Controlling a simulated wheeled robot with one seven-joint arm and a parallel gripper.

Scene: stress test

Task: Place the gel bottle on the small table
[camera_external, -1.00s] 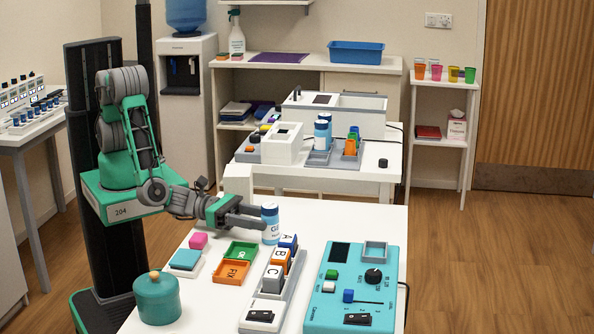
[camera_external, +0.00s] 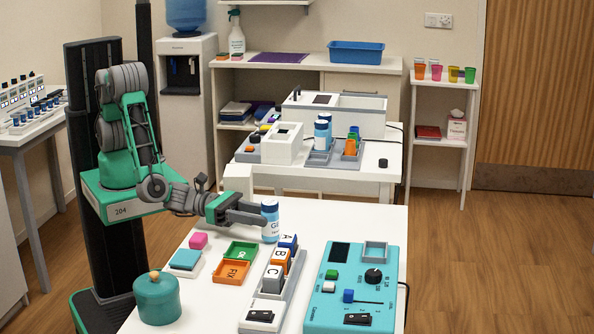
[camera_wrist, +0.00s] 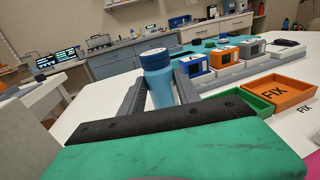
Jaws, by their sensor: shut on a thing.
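In the wrist view the bottle (camera_wrist: 157,80) stands between the two grey fingers of my gripper (camera_wrist: 163,92). I cannot tell whether its base touches the tabletop.
Lettered blocks in a grey rack (camera_external: 273,290), an orange FIX tray (camera_external: 231,272), a green tray (camera_external: 240,250), a teal console (camera_external: 355,290) and a teal pot (camera_external: 157,298) crowd the near table. A second table (camera_external: 378,174) with bottles and boxes stands behind.

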